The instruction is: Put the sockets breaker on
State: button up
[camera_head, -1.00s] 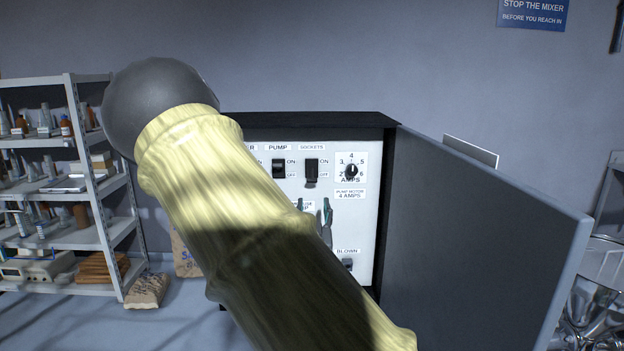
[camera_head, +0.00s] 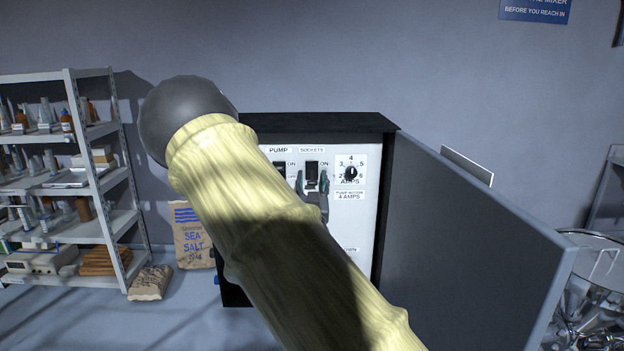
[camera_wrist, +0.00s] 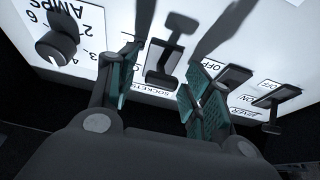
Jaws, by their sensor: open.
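The sockets breaker (camera_head: 311,168) is a black lever switch under the SOCKETS label on the white panel. In the wrist view, turned upside down, the sockets breaker (camera_wrist: 165,58) has its lever toward the OFF side. My gripper (camera_head: 312,184) is open in front of the lower part of this breaker. In the wrist view, the green-padded fingers of my gripper (camera_wrist: 164,68) stand on either side of the lever. I cannot tell whether they touch it.
The pump breaker (camera_wrist: 235,76) is close beside one finger, with another breaker (camera_wrist: 282,94) beyond. An amps dial (camera_head: 350,173) is right of the sockets breaker. The open cabinet door (camera_head: 480,240) stands to the right. My arm hides the panel's lower left.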

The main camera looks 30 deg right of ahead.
aim_at(312, 169)
jog(key=c, duration=1.1)
jog(key=shift+o, duration=0.2)
jog(key=shift+r, duration=0.1)
jog(key=shift+r+g+y+p, duration=0.3)
jog(key=shift+r+g+p, duration=0.3)
jog(key=shift+g, duration=0.3)
jog(key=r+g+y+p, duration=0.1)
jog(key=g+y+p, duration=0.1)
jog(key=g+p, duration=0.1)
jog(key=shift+s+r, duration=0.1)
jog(key=shift+r, duration=0.3)
jog(key=g+y+p, duration=0.1)
jog(key=r+g+p, duration=0.1)
jog(key=shift+g+y, duration=0.3)
jog(key=shift+y, duration=0.1)
jog(key=shift+w+d+r+g+y+p, duration=0.1)
jog(key=shift+w+r+g+y+p, duration=0.1)
jog(key=shift+g+y, duration=0.25)
jog(key=shift+w+d+r+g+y+p, duration=0.15)
jog(key=shift+g+y, duration=0.1)
jog(key=shift+g, duration=0.3)
